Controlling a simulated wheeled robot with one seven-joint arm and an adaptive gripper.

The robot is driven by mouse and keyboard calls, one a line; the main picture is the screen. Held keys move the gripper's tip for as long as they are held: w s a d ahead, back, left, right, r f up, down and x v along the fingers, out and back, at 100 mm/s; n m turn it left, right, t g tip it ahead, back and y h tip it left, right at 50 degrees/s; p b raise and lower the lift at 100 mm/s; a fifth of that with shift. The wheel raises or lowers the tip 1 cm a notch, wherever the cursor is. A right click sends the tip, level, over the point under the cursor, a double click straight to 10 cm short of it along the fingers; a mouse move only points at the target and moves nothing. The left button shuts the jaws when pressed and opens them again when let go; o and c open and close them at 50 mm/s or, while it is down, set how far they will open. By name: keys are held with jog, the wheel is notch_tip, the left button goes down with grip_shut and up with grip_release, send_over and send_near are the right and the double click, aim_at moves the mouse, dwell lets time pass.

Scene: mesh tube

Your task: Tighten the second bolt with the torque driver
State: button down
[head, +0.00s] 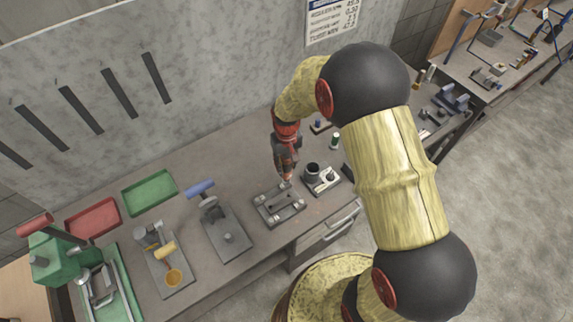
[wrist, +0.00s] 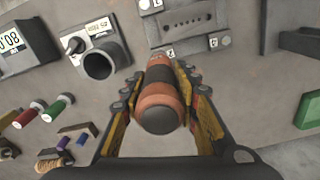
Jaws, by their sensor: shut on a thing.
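My gripper (wrist: 160,105) is shut on the torque driver (wrist: 159,97), an orange and dark cylinder seen end-on in the wrist view. The driver's far end points toward the fixture's near edge. I cannot tell whether its tip touches a bolt, and I cannot tell which bolt is the second.
A block with a dark round cup (head: 313,170) stands right of the fixture. A grey press with a blue handle (head: 222,227) stands on its left. Red (head: 94,219) and green (head: 150,193) trays lie further left.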

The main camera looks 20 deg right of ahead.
aim_at(287, 155)
dwell(0.4)
dwell(0.3)
jog(key=shift+r+p, duration=1.65)
jog(key=shift+r, duration=1.4)
